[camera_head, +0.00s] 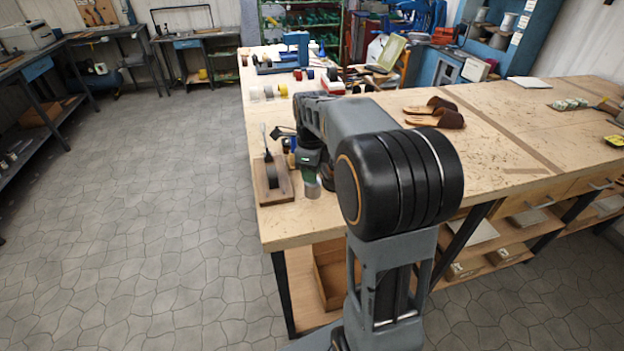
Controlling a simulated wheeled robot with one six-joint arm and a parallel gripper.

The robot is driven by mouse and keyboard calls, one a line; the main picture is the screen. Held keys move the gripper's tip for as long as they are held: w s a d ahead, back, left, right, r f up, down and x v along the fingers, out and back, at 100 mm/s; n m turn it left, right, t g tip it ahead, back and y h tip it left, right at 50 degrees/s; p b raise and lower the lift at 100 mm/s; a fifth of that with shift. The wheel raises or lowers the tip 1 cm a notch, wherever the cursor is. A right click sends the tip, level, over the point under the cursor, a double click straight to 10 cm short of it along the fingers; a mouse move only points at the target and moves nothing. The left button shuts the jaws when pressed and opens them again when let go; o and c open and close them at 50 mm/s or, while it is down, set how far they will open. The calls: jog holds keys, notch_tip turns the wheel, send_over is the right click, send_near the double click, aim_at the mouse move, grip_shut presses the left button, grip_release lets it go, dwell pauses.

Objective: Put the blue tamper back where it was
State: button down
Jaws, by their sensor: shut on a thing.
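My gripper (284,133) is at the end of my arm, above the near left corner of the workbench. It is small in the picture and partly hidden by my wrist. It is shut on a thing. A small blue piece (292,144) shows right beside the jaws; it appears to be the blue tamper, mostly hidden. I cannot tell whether its lower end touches the bench. A wooden stand (272,196) with a dark upright part is on the bench just left of and nearer than my gripper.
The workbench (360,208) has free room around its near edge. A pair of brown sandals (436,115) lies to the right. Several tape rolls (268,91) and a blue machine (296,46) stand farther back. Grey floor (170,200) is clear to the left.

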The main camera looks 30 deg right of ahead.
jog(key=shift+w+d+f, duration=0.1)
jog(key=shift+w+f, duration=0.05)
jog(key=shift+f, duration=0.45)
jog(key=shift+w+f, duration=0.1)
jog(key=shift+f, duration=1)
jog(key=shift+f, duration=0.1)
jog(key=shift+f, duration=0.15)
jog(key=c, duration=1)
grip_release()
jog(key=shift+s, duration=0.1)
jog(key=shift+o, duration=0.2)
